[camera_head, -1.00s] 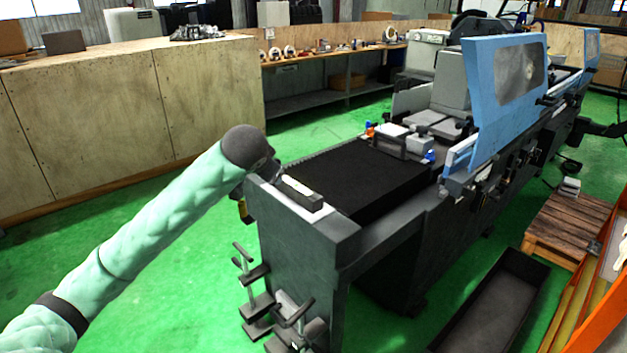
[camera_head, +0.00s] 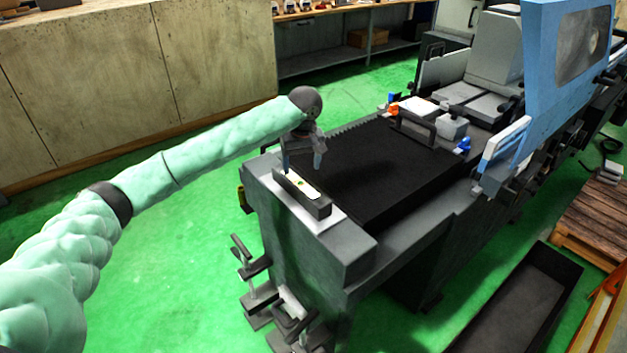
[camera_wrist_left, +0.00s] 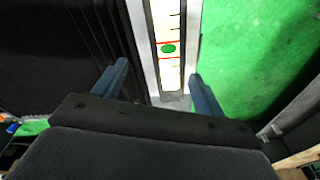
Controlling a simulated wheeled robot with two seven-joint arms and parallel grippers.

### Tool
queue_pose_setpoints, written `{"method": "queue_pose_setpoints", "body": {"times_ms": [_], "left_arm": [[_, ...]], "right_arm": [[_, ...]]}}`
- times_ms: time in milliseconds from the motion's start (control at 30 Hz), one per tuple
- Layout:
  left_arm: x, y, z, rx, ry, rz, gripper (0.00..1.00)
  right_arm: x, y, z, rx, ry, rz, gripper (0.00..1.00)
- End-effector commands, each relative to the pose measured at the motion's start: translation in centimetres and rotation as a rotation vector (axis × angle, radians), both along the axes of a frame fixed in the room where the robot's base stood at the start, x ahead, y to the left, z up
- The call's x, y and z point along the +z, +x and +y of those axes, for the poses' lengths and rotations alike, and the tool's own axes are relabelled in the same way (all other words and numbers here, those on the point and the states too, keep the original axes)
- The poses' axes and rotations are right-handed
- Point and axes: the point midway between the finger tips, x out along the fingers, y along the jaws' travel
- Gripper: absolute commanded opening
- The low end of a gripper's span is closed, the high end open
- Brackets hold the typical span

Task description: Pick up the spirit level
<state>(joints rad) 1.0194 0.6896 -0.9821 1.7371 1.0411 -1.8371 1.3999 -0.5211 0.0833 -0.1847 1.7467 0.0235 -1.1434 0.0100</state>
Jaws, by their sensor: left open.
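The spirit level (camera_head: 304,194) is a dark bar with a pale top strip and a green vial. It lies on a light plate at the near-left end of the grinder. In the left wrist view the spirit level (camera_wrist_left: 169,50) runs up and down the picture, between the lines of the two fingers. My left gripper (camera_head: 302,165) is open and above the far end of the spirit level, fingers pointing down. In the wrist view the left gripper (camera_wrist_left: 155,85) has blue-grey fingertips spread to either side of the level, with nothing between them. My right gripper is not in view.
The grinder's black table (camera_head: 385,175) lies right of the level. A blue guard (camera_head: 560,70) stands at the far right. Clamps (camera_head: 255,285) hang on the grinder's near end. A dark open trough (camera_head: 520,300) and a wooden pallet (camera_head: 595,225) are on the green floor.

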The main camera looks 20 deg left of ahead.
Motion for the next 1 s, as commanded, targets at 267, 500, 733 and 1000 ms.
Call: {"method": "queue_pose_setpoints", "body": {"times_ms": [267,500,733,1000], "left_arm": [[0.1,-0.6,0.0,0.302,-0.019,0.0,0.71],[-1.1,-0.5,0.1,0.344,-0.022,-0.004,0.71],[-2.8,-0.4,0.2,0.341,-0.022,-0.006,0.71],[-5.1,-0.2,0.1,0.341,-0.021,-0.004,0.71]], "right_arm": [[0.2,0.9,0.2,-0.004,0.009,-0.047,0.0],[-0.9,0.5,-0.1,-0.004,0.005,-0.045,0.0],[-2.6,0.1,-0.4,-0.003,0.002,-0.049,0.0],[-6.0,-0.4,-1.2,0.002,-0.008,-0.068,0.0]]}}
